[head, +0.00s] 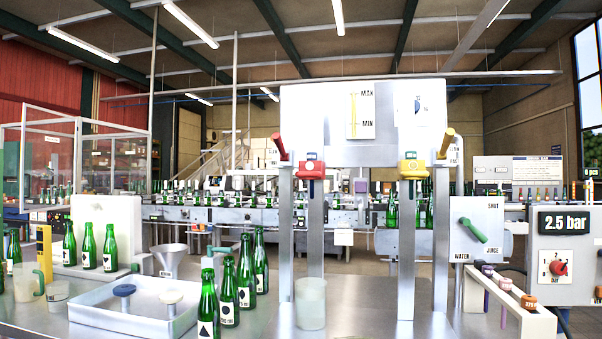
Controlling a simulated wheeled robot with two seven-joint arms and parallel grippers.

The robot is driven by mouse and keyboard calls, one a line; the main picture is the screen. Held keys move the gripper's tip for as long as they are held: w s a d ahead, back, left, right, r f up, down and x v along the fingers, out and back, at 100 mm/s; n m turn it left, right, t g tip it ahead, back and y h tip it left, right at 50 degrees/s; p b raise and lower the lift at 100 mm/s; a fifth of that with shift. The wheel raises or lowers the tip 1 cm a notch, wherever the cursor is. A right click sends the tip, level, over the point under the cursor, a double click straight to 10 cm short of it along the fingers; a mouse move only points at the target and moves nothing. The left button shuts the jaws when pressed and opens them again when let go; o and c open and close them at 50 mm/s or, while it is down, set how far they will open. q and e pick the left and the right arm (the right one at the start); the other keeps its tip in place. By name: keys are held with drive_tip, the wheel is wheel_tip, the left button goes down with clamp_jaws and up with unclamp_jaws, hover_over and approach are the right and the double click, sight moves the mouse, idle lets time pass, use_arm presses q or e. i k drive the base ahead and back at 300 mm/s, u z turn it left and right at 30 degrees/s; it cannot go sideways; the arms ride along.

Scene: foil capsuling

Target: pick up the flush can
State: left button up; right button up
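No label marks a flush can, so I cannot tell which vessel it is. A translucent, pale open container (311,303) stands upright on the metal surface under the filling machine, between its legs. A translucent jug with a handle (24,283) stands at the far left of the bench, with a smaller cup (57,296) to its right. Neither of my grippers is in view, and nothing is seen touching these vessels.
Green bottles (227,292) stand in a row left of the container. A metal tray (130,319) holds two knobbed pieces. A funnel (169,258) is behind it. A rack of handled tools (508,292) and a valve panel (481,232) are at right.

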sight(310, 292)
drive_tip(key=u, duration=0.55)
drive_tip(key=i, duration=1)
drive_tip(key=z, duration=0.5)
